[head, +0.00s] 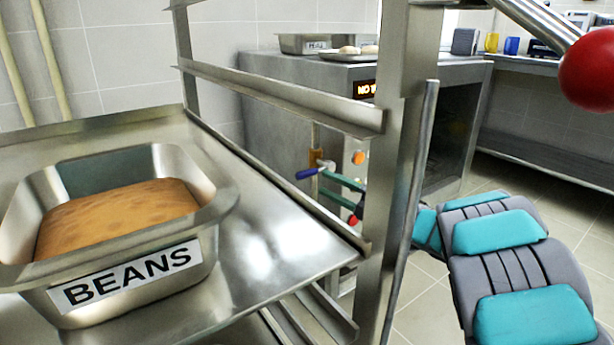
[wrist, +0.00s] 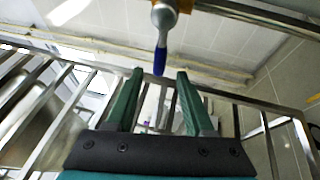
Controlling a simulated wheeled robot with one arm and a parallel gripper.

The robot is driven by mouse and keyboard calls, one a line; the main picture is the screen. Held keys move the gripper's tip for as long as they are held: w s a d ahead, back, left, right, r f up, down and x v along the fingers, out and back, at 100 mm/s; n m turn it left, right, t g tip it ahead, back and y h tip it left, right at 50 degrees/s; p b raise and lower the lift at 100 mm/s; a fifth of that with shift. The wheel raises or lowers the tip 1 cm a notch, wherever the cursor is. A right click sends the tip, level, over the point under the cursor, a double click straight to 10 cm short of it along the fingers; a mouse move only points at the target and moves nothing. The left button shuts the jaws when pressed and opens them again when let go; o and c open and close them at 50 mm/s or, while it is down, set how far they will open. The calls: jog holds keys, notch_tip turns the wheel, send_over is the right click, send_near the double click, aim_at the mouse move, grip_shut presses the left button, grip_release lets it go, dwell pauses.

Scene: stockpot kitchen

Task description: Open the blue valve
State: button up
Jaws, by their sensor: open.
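The blue valve has a blue lever handle (head: 307,173) on a pale metal and brass body beside the steel oven, seen in the head view through the rack frame. In the wrist view the blue handle (wrist: 161,60) hangs from the valve body at the top centre and points toward my gripper. My gripper (head: 323,182) has green fingers and is open and empty. In the wrist view the handle's tip lies in the gap between the fingertips (wrist: 160,73). I cannot tell how deep it sits between them. Rack posts hide part of my arm.
A steel rack (head: 405,150) stands between my camera and the valve. Its shelf (head: 265,235) holds a pan labelled BEANS (head: 130,272). A red ball knob (head: 590,70) is close at the upper right. The oven (head: 270,100) is behind. Tiled floor (head: 590,190) is clear at right.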

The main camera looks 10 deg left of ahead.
aim_at(307, 174)
jog(key=x, duration=0.7)
grip_shut()
dwell(0.4)
dwell(1.0)
